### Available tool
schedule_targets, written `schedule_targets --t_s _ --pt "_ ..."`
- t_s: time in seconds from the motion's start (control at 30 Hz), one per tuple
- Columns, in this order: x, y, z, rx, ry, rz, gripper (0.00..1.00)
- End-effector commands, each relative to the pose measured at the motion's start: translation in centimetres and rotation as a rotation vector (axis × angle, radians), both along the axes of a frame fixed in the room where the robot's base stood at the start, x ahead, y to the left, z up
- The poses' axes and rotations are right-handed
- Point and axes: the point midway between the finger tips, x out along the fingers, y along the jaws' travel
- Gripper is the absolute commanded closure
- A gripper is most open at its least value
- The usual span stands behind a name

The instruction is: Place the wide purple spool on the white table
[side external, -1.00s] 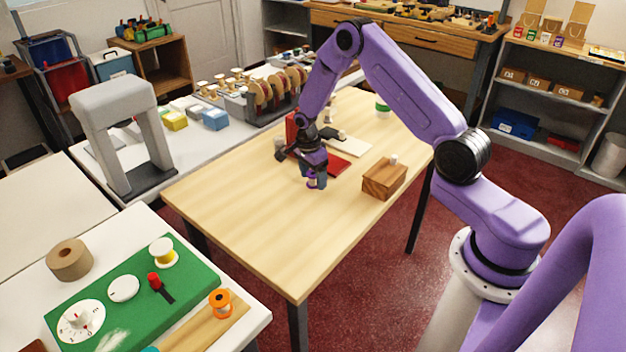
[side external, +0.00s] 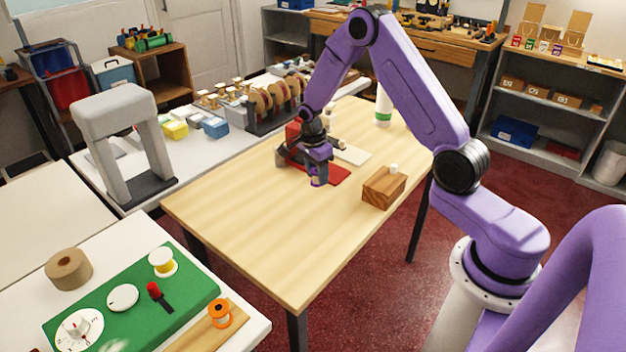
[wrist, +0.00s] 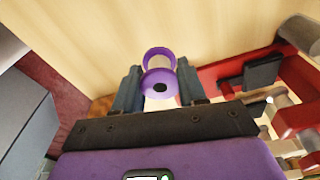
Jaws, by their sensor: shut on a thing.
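The purple spool (wrist: 159,86) sits between the two fingers of my gripper (wrist: 160,88) in the wrist view, its flanged end with a dark centre hole facing the camera. My gripper is shut on it. In the side view my gripper (side external: 318,176) is over the middle of the light wooden table, beside a red mat; the spool is mostly hidden by the fingers there. The height of the spool above the wood is hard to judge. A white table (side external: 250,318) stands at the front left, carrying a green mat; another white surface (side external: 40,205) lies behind it.
A brown tape roll (side external: 68,269) and an orange spool (side external: 221,313) are nearby. A wooden block (side external: 384,188) is right of my gripper; a grey arch (side external: 120,140) stands left.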

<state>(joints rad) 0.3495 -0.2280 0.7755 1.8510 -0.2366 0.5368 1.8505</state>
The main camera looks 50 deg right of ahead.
Motion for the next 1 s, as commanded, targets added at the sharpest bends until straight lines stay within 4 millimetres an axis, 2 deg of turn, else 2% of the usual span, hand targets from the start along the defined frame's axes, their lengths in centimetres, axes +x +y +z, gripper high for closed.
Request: schedule_targets --t_s 0.03,0.2,0.4,0.6,0.8,1.0 --pt "-0.7 0.2 1.1 -0.001 -0.003 0.0 0.92" --pt "-3.0 0.7 3.9 -0.001 -0.004 0.001 0.92" --pt "-7.0 1.6 5.6 0.0 -0.002 0.001 0.92" --pt "-9.9 2.3 6.8 0.0 -0.002 0.001 0.92" --pt "-11.3 2.6 7.5 0.0 -0.001 0.002 0.92" --pt "-11.4 3.2 8.0 0.005 0.001 0.099 0.92"
